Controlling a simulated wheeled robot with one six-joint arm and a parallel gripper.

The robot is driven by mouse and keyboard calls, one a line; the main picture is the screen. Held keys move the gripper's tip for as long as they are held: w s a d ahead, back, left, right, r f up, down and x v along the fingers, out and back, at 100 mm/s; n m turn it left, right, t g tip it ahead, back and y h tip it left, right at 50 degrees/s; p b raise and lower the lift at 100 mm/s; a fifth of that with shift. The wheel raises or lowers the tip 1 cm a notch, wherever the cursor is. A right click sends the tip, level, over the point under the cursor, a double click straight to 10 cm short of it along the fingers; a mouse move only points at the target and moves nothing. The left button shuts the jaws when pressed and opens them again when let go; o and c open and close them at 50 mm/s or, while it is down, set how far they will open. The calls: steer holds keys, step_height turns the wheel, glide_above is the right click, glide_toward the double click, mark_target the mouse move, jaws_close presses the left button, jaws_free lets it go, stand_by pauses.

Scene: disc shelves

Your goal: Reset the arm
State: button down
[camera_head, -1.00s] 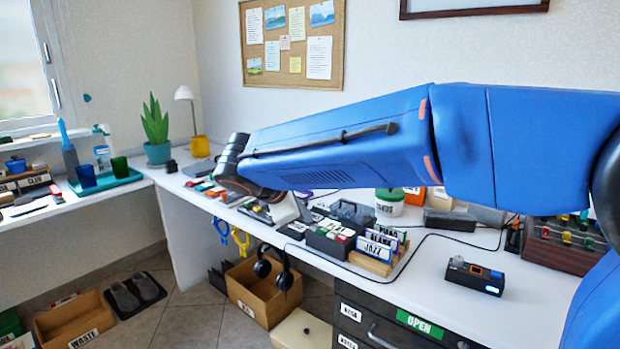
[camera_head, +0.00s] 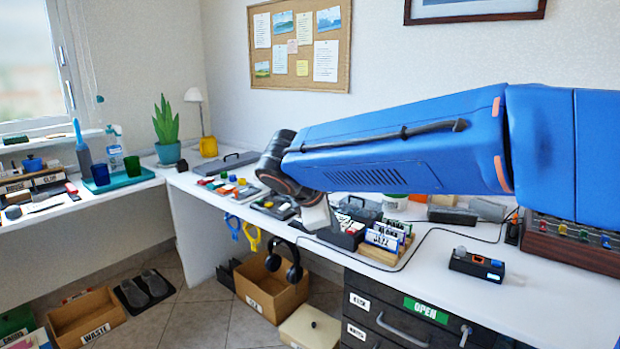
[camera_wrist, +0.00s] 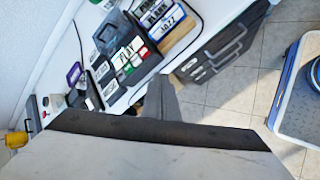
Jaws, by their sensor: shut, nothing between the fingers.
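My blue arm (camera_head: 400,140) stretches across the head view from the right, above the white desk. My gripper (camera_head: 320,215) points down at its left end, in front of the desk's disc holders. In the wrist view my gripper (camera_wrist: 163,95) shows as a narrow grey finger piece, shut with nothing in it. Its pale body fills the bottom of that view and hides what lies behind it.
The desk (camera_head: 430,275) holds a rack labelled JAZZ (camera_head: 385,240), a camera-like device (camera_head: 476,265) and cables. Below are headphones (camera_head: 285,262), a cardboard box (camera_head: 270,295) and drawers marked OPEN (camera_head: 426,310).

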steer(key=s+d+f+m+g+y, duration=0.15)
steer(key=s+d+f+m, duration=0.35)
steer(key=s+d, duration=0.5)
steer(key=s+d+f+m+g+y, duration=0.1)
steer(key=s+d+f+m+y, duration=0.1)
steer(key=s+d+m, duration=0.8)
steer(key=s+d+f+m+y, duration=0.1)
steer(key=s+d+f+m, duration=0.2)
steer(key=s+f, duration=0.2)
steer(key=shift+s+d+f, duration=0.25)
steer(key=shift+s+d, duration=0.05)
steer(key=shift+s, duration=0.8)
steer(key=shift+t, duration=0.25)
